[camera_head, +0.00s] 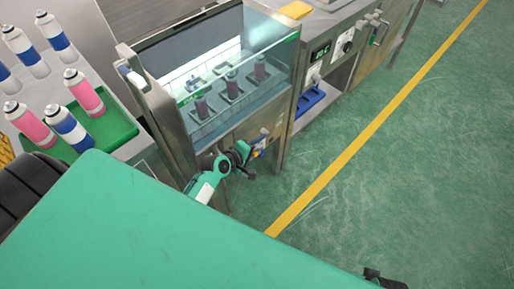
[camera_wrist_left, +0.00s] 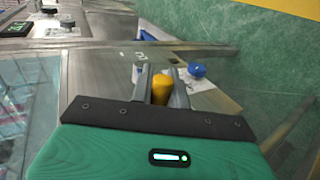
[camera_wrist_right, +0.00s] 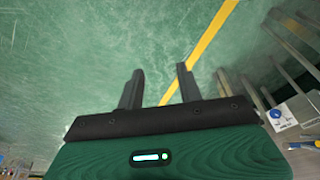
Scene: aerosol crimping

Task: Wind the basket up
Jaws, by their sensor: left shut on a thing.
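A glass-walled water tank (camera_head: 205,125) stands in the upper middle of the head view. My left gripper (camera_head: 245,160) is at the tank's front, beside the panel. In the left wrist view its fingers (camera_wrist_left: 162,85) are shut on a yellow handle (camera_wrist_left: 161,92). The rest of the crank is mostly hidden. My right gripper (camera_wrist_right: 158,85) is open and empty over the green floor.
A blue knob (camera_wrist_left: 197,70) sits just right of the yellow handle. A green tray (camera_head: 112,128) with pink and blue-white cans is at the left. A bench with a gauge and a blue tray (camera_head: 308,100) adjoins the tank. The floor at right is clear, with a yellow line (camera_head: 370,127).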

